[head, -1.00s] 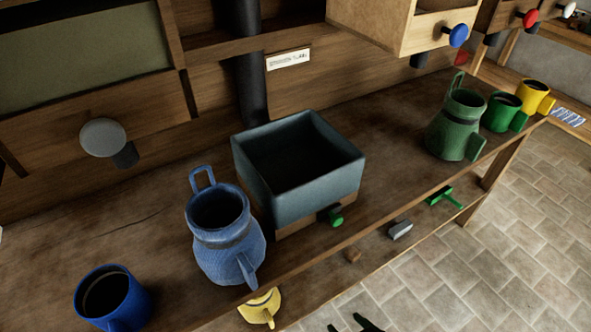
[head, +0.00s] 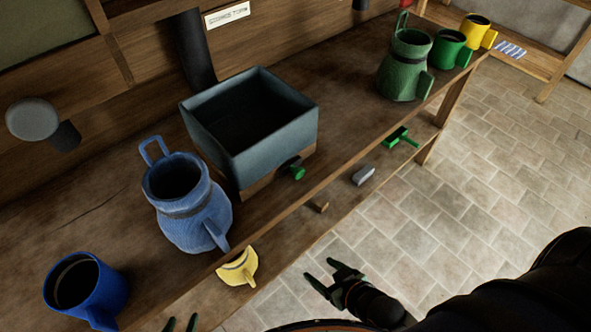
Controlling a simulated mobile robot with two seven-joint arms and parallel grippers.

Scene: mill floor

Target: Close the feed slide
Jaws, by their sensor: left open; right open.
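I cannot tell by any mark which part is the feed slide. A wooden piece with a green knob (head: 298,172) sits under the front of the grey-blue open bin (head: 250,150) on the bench. Another grey round knob (head: 33,119) is on the wooden panel at the far left. My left gripper (head: 181,323) shows only its fingertips at the bottom edge, apart and empty, below the bench edge. My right gripper (head: 322,273) is open and empty over the floor, in front of the bench and right of the yellow scoop. Neither touches anything.
A blue jug (head: 188,205) and blue mug (head: 82,290) stand left of the bin; a green jug (head: 406,65), green mug (head: 450,47) and yellow mug (head: 474,30) stand far right. A yellow scoop (head: 237,268) and grey block (head: 363,176) lie on a lower shelf.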

